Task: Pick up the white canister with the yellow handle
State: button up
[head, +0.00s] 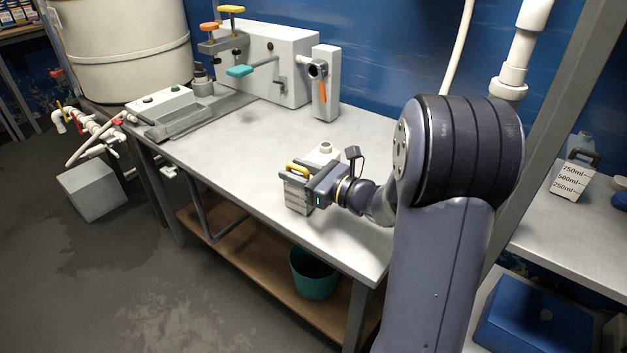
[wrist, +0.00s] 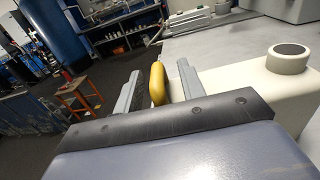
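The white canister (head: 297,198) stands upright on the grey workbench (head: 268,158), near its front edge. Its yellow handle (head: 297,168) faces left and its round cap (head: 325,147) is on top. My gripper (head: 304,178) is at the handle and hides part of the canister. In the wrist view the yellow handle (wrist: 157,82) lies between the two fingers of my gripper (wrist: 157,84), with a gap showing on each side. The fingers are open. The white body (wrist: 265,92) and grey cap (wrist: 290,57) show to the right.
A white panel unit (head: 290,60) with coloured levers stands at the back of the bench. A control box (head: 160,108) is at the left end. A teal bucket (head: 313,275) sits on the lower shelf. The bench is clear behind the canister.

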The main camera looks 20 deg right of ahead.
jog(key=shift+c, duration=0.4)
grip_shut()
